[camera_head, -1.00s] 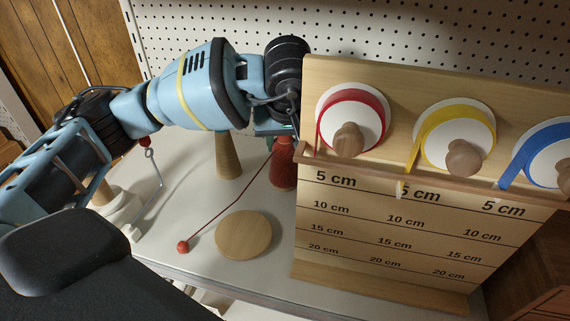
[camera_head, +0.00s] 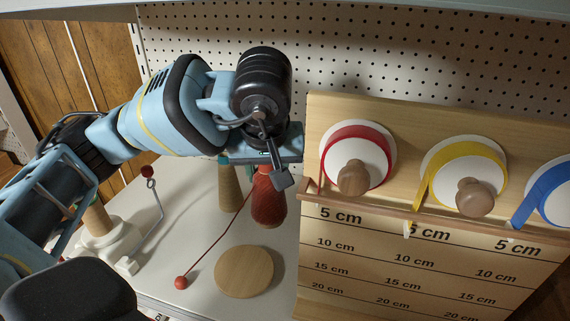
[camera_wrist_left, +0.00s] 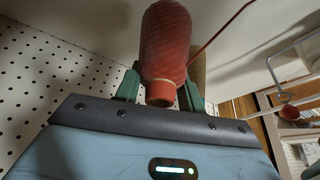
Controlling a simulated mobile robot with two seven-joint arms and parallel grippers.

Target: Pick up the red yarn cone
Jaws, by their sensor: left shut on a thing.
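The red yarn cone (camera_head: 268,203) is upright at the left side of the wooden ribbon board. My left gripper (camera_head: 262,168) is shut on its upper part. In the left wrist view the cone (camera_wrist_left: 166,42) sits between the green fingers (camera_wrist_left: 160,88). A red strand runs from the cone to a small red ball (camera_head: 181,282) on the table. I cannot tell whether the cone's base touches the table. My right gripper is not in view.
A tan cone (camera_head: 230,188) stands just left of the red one. A round wooden disc (camera_head: 243,272) lies in front on the white table (camera_head: 195,235). The ribbon board (camera_head: 430,245) is close on the right, with a pegboard (camera_head: 330,55) behind.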

